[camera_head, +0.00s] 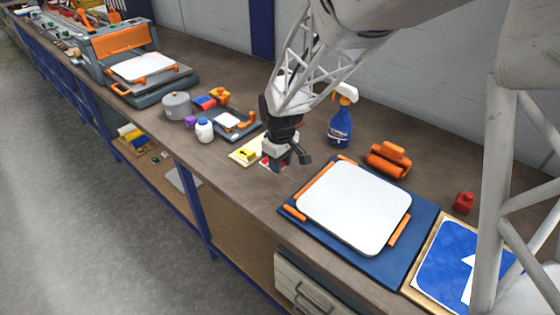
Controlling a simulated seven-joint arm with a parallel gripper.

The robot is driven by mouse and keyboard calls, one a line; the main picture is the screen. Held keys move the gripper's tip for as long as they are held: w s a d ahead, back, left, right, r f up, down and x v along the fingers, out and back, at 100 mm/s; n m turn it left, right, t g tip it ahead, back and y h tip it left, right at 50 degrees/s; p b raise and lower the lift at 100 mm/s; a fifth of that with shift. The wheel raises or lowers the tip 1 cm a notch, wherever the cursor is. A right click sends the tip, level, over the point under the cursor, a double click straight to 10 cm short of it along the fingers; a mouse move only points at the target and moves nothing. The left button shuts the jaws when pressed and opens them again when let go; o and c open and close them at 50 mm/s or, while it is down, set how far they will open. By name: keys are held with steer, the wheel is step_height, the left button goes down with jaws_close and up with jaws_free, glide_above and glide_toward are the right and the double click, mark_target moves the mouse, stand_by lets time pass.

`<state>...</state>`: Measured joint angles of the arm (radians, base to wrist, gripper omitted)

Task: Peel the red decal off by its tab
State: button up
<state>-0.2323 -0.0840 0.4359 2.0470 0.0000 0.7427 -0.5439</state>
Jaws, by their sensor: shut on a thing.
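The red decal (266,162) shows as a small patch of red on a white backing at the middle of the bench, mostly hidden under my gripper. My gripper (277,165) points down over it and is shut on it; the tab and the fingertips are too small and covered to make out. I cannot tell whether any part of the decal is lifted. A yellow sheet (241,156) with a yellow block on it lies just left of my gripper.
A blue spray bottle (340,128) stands right of my gripper, near an orange roller (389,160). A blank white sign plate (355,205) lies on a blue board in front. A white bottle (205,130) and grey pot (177,106) stand left. My arm hides part of the bench.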

steer(key=shift+r, duration=0.55)
stand_by(0.4)
steer(key=shift+r, duration=1.05)
steer(key=shift+r, duration=0.15)
